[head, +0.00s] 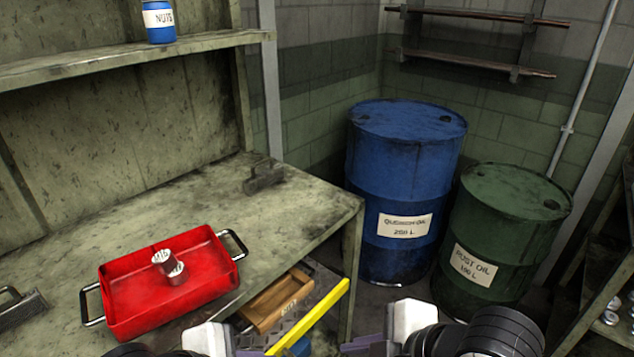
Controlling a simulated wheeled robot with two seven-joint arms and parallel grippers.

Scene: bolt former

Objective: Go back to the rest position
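My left gripper (240,349) shows only in part at the bottom edge, in front of the workbench's right side. My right gripper (366,345) is at the bottom edge to its right, over the floor in front of the bench. Both are cut off by the frame, and I cannot tell whether their fingers are open or shut.
A wooden box (276,302) and a slanted yellow bar (318,312) are beside the bench's front edge. A blue drum (400,165) and a green drum (505,225) stand at the back right. A blue can (159,30) stands on a shelf (120,58).

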